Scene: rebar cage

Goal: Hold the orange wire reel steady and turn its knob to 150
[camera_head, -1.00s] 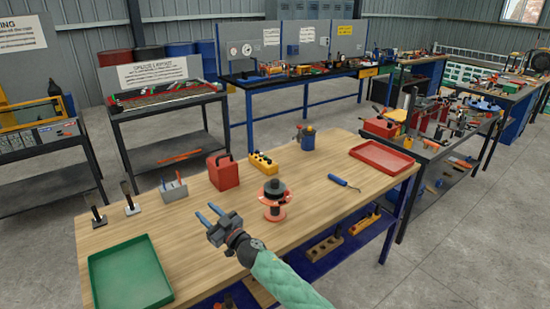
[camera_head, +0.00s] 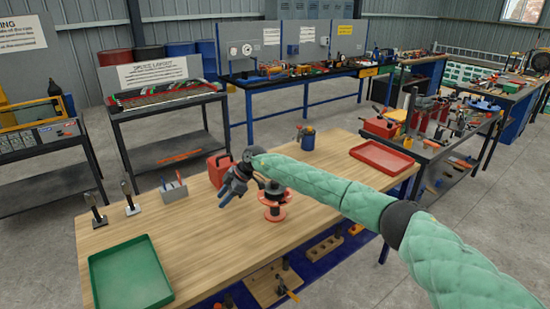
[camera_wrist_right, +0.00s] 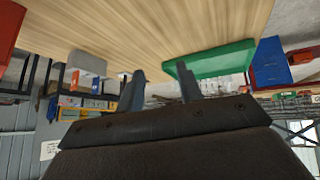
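The orange wire reel (camera_head: 274,211) stands upright on the wooden table in the head view. Its dark top (camera_head: 272,188) is partly covered by my right wrist, and I cannot read any knob setting. My right gripper (camera_head: 224,198) is left of the reel, above the table, with its fingers pointing down and left, away from the reel. In the right wrist view its two fingers (camera_wrist_right: 160,88) are spread with nothing between them. The reel is not seen in that view. My left gripper is not in view.
A green tray (camera_head: 128,276) lies at the table's front left; it also shows in the wrist view (camera_wrist_right: 212,62). A red can (camera_head: 217,163) stands behind my gripper. A grey tool holder (camera_head: 173,190) is to the left, a red tray (camera_head: 382,163) at the right.

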